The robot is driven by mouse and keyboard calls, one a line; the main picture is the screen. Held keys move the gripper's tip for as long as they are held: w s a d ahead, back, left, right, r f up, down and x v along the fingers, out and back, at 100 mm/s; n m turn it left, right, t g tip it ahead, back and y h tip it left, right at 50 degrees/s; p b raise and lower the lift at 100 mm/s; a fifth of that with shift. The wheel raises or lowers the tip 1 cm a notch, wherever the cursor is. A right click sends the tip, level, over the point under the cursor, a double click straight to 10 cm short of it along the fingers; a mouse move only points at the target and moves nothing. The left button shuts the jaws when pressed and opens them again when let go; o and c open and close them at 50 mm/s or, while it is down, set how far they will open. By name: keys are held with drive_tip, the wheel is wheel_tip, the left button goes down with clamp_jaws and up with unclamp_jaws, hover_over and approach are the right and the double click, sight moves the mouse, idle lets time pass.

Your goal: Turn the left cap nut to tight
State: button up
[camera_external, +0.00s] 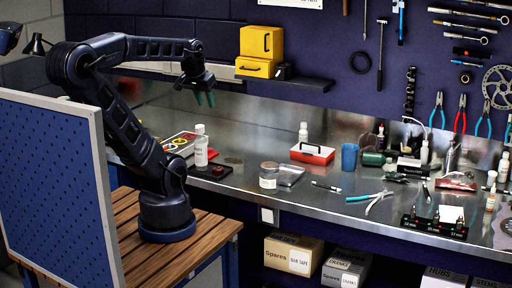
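My gripper (205,98) hangs in the air above the back left of the bench, with its fingers pointing down. Its two greenish fingers stand a little apart, and nothing shows between them. A low black fixture (434,231) with small pale labels and small coloured marks on its front stands at the front right of the bench, far from my gripper. A white card or block shows at the top of this fixture. Cap nuts are too small to make out, so I cannot tell the left one or how tight it is.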

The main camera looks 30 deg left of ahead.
drive_tip(key=w+d+r+m+t+h, duration=0.1)
drive_tip(key=w+d+r+t+h, duration=0.15)
drive_tip(key=w+d, duration=0.85)
drive_tip(key=w+d+r+m+t+h, duration=0.1)
drive_tip(key=w+d+r+h, duration=0.15)
drive_tip(key=w+d, duration=0.85)
drive_tip(key=w+d+f+t, duration=0.1)
drive_tip(key=w+d+f, duration=0.1)
drive_tip(key=d, duration=0.7)
drive_tip(key=w+d+f+n+t+h, duration=0.1)
drive_tip(key=w+d+f, duration=0.1)
drive_tip(key=d, duration=0.6)
drive_tip(key=w+d+f, duration=0.2)
drive_tip(key=w+d, duration=0.1)
drive_tip(key=d, duration=0.6)
drive_tip(key=s+d+f+t, duration=0.2)
drive_tip(key=d+f, duration=0.2)
drive_tip(key=d, duration=0.5)
drive_tip(key=n+t+y, duration=0.1)
drive_tip(key=t+y, duration=0.5)
approach(414, 208)
drive_tip(key=w, duration=1.2)
